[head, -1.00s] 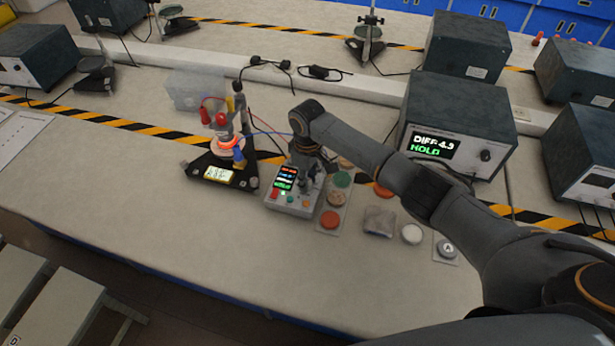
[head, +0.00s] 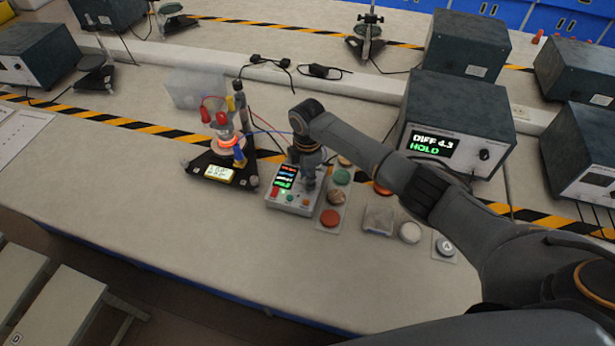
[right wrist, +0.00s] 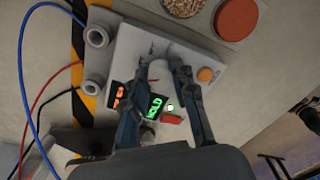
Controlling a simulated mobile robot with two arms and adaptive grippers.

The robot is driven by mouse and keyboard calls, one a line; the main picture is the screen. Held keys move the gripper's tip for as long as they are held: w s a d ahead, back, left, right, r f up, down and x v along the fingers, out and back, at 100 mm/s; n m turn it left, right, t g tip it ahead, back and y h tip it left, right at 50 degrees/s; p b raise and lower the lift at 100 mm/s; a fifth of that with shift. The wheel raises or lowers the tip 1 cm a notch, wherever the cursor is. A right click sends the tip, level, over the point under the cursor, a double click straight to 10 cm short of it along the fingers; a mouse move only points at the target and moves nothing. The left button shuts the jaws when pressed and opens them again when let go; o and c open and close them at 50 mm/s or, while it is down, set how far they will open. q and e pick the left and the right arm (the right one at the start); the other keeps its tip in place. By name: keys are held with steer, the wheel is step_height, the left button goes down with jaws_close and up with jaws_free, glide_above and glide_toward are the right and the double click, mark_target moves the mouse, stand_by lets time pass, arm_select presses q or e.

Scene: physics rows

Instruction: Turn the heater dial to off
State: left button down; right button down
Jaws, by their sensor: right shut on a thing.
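The heater control box (head: 278,204) sits on the bench in the middle of the head view, with a small lit display of several lines and coloured buttons. It also shows in the right wrist view (right wrist: 118,62). My right gripper (head: 310,184) points down over the box's right part. In the right wrist view its fingers (right wrist: 162,66) are shut on the pale dial (right wrist: 161,84), which they mostly hide, so its setting is not readable. Left of the box stands a black stand (head: 207,184) with a glowing orange ring (head: 226,142). My left gripper is not in view.
A dark instrument box (head: 465,115) reading DIFF 4.3 and HOLD stands behind to the right. Coloured round discs (head: 330,218) lie right of the control box. Red and blue wires run behind it. The bench front is clear.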

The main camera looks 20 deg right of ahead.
steer(key=n+b, duration=0.1)
steer(key=n, duration=0.5)
steer(key=shift+n, duration=0.3)
steer(key=n+b, duration=0.1)
steer(key=n, duration=0.4)
steer(key=shift+n, duration=0.4)
steer(key=shift+a, duration=0.1)
steer(key=c, duration=1.1)
jaws_free()
steer(key=shift+r, duration=0.2)
step_height(320, 180, up, 12)
steer(key=shift+f, duration=0.2)
